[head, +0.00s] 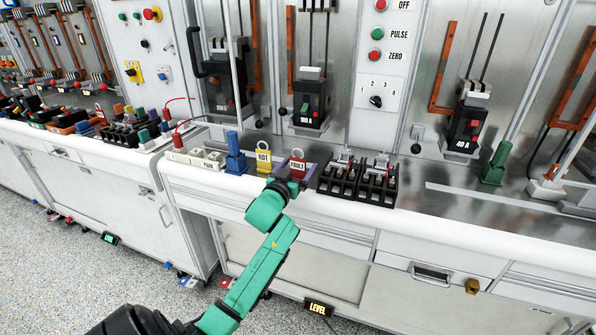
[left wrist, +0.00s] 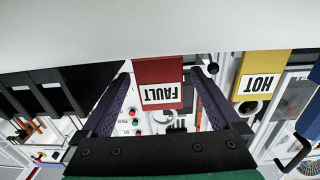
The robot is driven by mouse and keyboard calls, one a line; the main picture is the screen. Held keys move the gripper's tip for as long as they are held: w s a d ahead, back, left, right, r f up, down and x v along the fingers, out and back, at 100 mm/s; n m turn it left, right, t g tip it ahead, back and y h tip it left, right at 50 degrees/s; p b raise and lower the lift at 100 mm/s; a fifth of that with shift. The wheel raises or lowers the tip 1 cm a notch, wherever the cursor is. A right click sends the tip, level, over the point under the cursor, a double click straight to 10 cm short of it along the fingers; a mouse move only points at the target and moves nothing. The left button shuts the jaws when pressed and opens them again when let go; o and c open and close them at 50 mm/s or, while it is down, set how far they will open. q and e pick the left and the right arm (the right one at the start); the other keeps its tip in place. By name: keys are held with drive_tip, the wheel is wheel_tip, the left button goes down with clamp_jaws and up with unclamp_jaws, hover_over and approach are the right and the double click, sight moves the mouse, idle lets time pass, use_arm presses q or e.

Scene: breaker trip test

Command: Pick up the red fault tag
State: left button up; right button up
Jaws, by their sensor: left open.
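The red fault tag (head: 297,166), with a white FAULT label, stands at the front of the bench counter in the head view. It also shows upside down in the middle of the left wrist view (left wrist: 158,72). My left gripper (head: 291,177) is at the tag, with its arm coming up from below. In the left wrist view its two dark purple fingers (left wrist: 161,76) are apart, one on each side of the tag. A gap shows between the tag and the left finger; the right finger looks closer to the tag. Contact cannot be told. My right gripper is not in view.
A yellow HOT tag (head: 263,158) and a blue block (head: 235,158) stand left of the fault tag. Black terminal blocks (head: 357,180) sit close on its right. The white counter edge (head: 430,217) runs in front. Breakers, including a 40 A one (head: 466,125), stand behind.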

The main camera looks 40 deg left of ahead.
use_arm(q)
drive_tip(key=shift+s+r, duration=0.1)
drive_tip(key=shift+s, duration=0.05)
drive_tip(key=c, duration=0.6)
clamp_jaws()
wheel_tip(320, 180, up, 20)
